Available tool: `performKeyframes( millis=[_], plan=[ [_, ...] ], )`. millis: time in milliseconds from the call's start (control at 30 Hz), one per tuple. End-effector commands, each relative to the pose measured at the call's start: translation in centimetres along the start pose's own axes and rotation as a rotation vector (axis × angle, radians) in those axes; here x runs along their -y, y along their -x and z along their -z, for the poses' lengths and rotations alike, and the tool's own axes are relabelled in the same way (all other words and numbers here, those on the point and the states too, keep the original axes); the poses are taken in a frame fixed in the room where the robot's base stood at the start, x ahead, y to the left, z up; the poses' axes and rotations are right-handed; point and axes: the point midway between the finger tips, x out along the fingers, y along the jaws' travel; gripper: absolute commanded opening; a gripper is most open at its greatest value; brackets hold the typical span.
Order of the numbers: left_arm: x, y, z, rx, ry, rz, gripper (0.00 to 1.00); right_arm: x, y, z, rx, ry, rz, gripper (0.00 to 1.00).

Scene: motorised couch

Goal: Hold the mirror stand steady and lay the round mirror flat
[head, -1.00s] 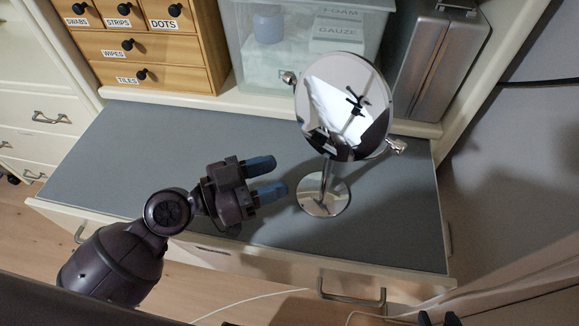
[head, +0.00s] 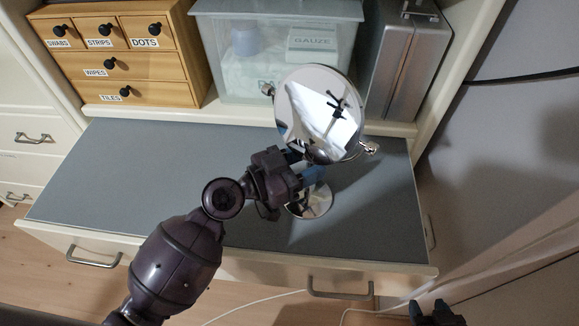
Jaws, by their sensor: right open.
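The round mirror (head: 300,105) faces up toward me, tilted in its stand, with pivot knobs at its left and lower right edges. The mirror stand's round shiny base (head: 318,203) rests on the grey top; its stem is mostly hidden behind my gripper. I cannot tell whether the fingers touch the stem.
The grey cabinet top (head: 160,180) is clear left of the stand. Behind stand a wooden drawer box (head: 150,68), a clear bin (head: 230,75) close behind the mirror, and a grey metal case (head: 402,65). A wall is at the right.

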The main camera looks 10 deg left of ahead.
Motion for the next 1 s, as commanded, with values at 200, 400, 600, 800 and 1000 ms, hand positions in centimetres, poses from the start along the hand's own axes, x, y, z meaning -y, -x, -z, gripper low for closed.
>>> performKeyframes(
  millis=[200,400,600,800,1000],
  plan=[
    [-0.1,-0.8,0.0,0.0,0.0,-0.001,0.46,0.0,0.0,0.1,-0.001,0.0,0.0,0.47],
    [0.0,-0.8,0.0,0.0,0.0,-0.001,0.46,0.0,-0.1,0.5,-0.01,0.001,0.001,0.47],
    [0.0,-0.8,0.0,0.0,0.0,-0.001,0.19,0.1,-0.2,1.1,-0.022,0.002,0.002,0.47],
    [0.0,-0.8,0.0,0.0,0.0,-0.001,0.0,0.1,-0.3,1.2,-0.026,0.003,0.003,0.47],
    [0.0,-0.7,0.0,0.0,0.0,-0.001,0.31,0.0,-0.2,1.1,-0.023,0.004,0.003,0.47]
  ],
)
